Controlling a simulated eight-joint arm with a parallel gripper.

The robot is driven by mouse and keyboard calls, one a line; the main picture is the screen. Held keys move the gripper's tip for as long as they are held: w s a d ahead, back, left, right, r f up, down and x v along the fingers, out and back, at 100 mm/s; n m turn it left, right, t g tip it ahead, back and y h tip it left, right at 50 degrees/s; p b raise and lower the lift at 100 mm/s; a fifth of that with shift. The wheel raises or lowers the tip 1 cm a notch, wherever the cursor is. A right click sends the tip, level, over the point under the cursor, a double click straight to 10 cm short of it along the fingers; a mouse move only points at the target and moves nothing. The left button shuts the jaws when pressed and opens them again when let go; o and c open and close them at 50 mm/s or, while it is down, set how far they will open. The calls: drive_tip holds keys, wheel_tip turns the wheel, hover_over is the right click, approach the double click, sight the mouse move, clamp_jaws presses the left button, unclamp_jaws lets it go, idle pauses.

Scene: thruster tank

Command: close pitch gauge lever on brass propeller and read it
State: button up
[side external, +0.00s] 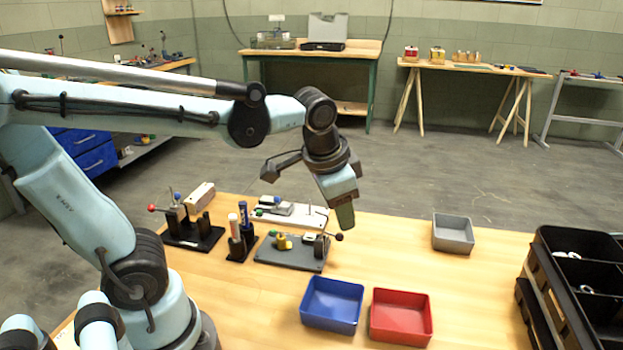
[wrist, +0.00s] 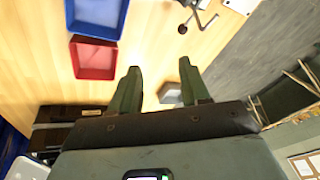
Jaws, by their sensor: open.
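A dark grey plate fixture (side external: 290,262) stands on the table in the side external view. It carries a small yellow, brass-like part (side external: 283,241), too small to confirm as the propeller. A lever with a dark red ball (side external: 339,237) sticks out at its right end; I cannot tell its position. Part of a lever with a dark end (wrist: 183,28) shows at the top of the wrist view. My gripper (side external: 346,222) hangs above and just right of this fixture in the picture. In the wrist view its two fingers (wrist: 160,88) are apart with nothing held between them.
A red-knobbed fixture (side external: 190,235), a bottle holder (side external: 240,250) and a white plate fixture (side external: 300,216) stand left and behind. A blue bin (side external: 331,318), red bin (side external: 402,335) and grey bin (side external: 453,248) sit on the table. A black divided crate (side external: 540,262) stands right.

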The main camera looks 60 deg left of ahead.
sight(342, 235)
drive_tip(key=w+m+g+y, duration=0.4)
drive_tip(key=w+g, duration=0.2)
drive_tip(key=w, duration=0.1)
drive_tip(key=x, duration=1.1)
drive_tip(key=shift+w+f, duration=0.1)
drive_tip(key=shift+f, duration=0.25)
clamp_jaws()
